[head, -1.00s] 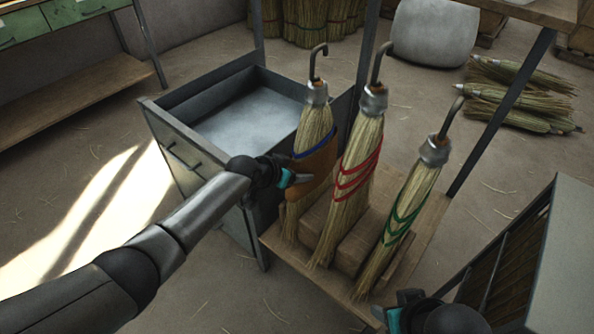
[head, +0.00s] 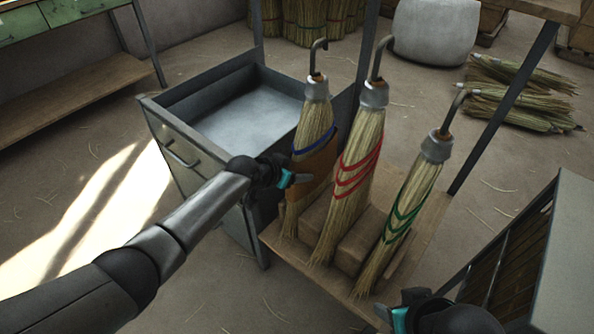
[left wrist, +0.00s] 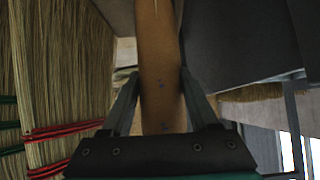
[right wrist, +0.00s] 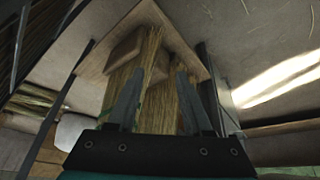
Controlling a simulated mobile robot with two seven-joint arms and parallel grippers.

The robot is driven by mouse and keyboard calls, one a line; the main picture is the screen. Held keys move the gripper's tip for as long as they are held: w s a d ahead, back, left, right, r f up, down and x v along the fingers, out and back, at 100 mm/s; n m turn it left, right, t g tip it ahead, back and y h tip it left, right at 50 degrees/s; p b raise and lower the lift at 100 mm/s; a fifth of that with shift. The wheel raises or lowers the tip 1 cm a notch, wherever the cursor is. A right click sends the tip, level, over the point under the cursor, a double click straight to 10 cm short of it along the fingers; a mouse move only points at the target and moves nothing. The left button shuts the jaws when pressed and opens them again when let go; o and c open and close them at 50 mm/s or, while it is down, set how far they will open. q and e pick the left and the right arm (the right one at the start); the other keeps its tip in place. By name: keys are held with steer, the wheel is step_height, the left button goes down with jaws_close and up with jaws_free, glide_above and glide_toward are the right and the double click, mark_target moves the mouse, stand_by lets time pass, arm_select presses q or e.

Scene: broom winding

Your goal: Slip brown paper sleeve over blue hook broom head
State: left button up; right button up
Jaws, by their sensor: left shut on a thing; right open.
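The blue-banded broom (head: 317,118) stands leftmost of three on the wooden stand, its metal hook upward. The brown paper sleeve (head: 319,166) sits at its bristles by the blue band, with bristle ends showing below. The sleeve appears to be around the bristles; its far side is hidden. My left gripper (head: 303,179) is shut on the sleeve from the left. In the left wrist view the sleeve (left wrist: 160,65) runs upright between the fingers. My right gripper (head: 388,314) is open and empty near the stand's front edge, its fingers pointing toward the brooms in the right wrist view (right wrist: 157,95).
A red-banded broom (head: 357,170) and a green-banded broom (head: 412,202) stand close on the right. A grey drawer cabinet (head: 178,150) is behind my left arm. A grey-topped rack (head: 565,260) is at the right. Dark posts flank the wooden stand (head: 425,235).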

arm_select(q)
steer(key=shift+f, duration=0.15)
arm_select(e)
steer(key=shift+f, duration=0.15)
arm_select(q)
steer(key=o, duration=1.2)
steer(key=shift+c, duration=0.2)
arm_select(e)
steer(key=shift+w, duration=0.1)
arm_select(q)
steer(key=p+v, duration=0.9)
steer(key=v, duration=0.6)
steer(key=shift+p, duration=0.3)
arm_select(e)
steer(key=s+d+f+g, duration=0.1)
steer(key=s+f, duration=0.1)
steer(key=f, duration=0.6)
steer(key=s+d+f+g, duration=0.1)
steer(key=s+f, duration=0.2)
steer(key=f, duration=0.6)
steer(key=shift+s+d+f+h, duration=0.2)
steer(key=shift+s+h, duration=0.1)
arm_select(q)
steer(key=shift+s, duration=0.1)
